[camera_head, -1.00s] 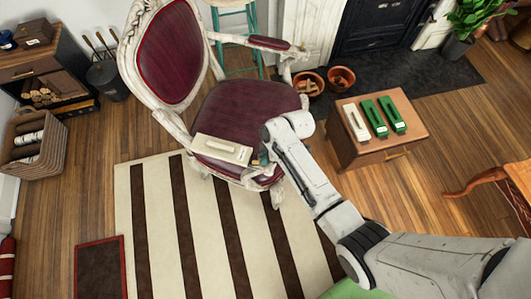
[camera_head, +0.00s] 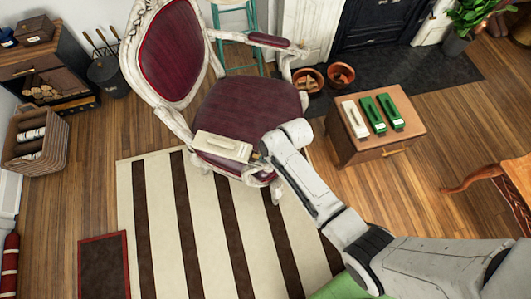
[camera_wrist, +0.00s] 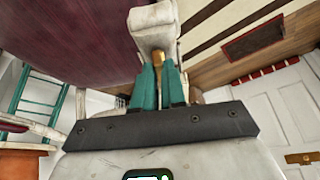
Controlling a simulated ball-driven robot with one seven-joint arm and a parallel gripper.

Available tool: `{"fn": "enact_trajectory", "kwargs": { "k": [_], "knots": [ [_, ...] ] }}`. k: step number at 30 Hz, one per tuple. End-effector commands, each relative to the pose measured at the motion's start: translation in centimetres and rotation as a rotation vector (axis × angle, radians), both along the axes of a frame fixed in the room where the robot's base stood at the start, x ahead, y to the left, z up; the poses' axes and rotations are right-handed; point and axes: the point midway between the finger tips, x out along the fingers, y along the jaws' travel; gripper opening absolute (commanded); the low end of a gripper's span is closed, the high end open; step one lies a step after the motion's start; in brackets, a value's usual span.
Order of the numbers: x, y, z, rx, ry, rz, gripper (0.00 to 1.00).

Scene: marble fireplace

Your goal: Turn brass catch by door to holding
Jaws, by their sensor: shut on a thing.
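In the wrist view my gripper (camera_wrist: 161,88) has its two teal fingers close together, shut on a small brass catch (camera_wrist: 168,75) that shows between them. A cream box (camera_wrist: 154,32) lies right beyond the fingertips, seen from its end. In the head view this cream box (camera_head: 221,148), with a raised bar and a small label, lies at the front edge of the maroon chair seat (camera_head: 250,105). The wrist view shows a white door (camera_wrist: 285,115) at the right.
A wooden side table (camera_head: 365,150) to the right bears one cream box (camera_head: 355,119) and two green boxes (camera_head: 381,114). Terracotta pots (camera_head: 340,75) stand behind. A striped rug (camera_head: 205,235) covers the floor in front of the chair. The carved chair frame (camera_head: 175,120) is close to my arm.

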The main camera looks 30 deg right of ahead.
Motion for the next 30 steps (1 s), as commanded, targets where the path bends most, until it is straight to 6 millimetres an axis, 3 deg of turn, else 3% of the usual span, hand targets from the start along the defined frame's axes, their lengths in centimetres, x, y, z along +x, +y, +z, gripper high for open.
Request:
{"fn": "enact_trajectory", "kwargs": {
  "k": [5, 6, 14, 23, 30],
  "knots": [
    [0.0, -0.1, 0.0, 0.000, 0.000, -0.002, 0.00],
    [0.0, -0.1, 0.0, 0.000, 0.000, -0.002, 0.12],
    [0.0, 0.0, 0.0, 0.000, 0.000, -0.001, 0.36],
    [-0.1, -0.1, 0.3, 0.000, 0.000, -0.001, 0.36],
    [-0.9, -0.8, 3.0, 0.000, -0.003, -0.001, 0.36]
  ]
}}
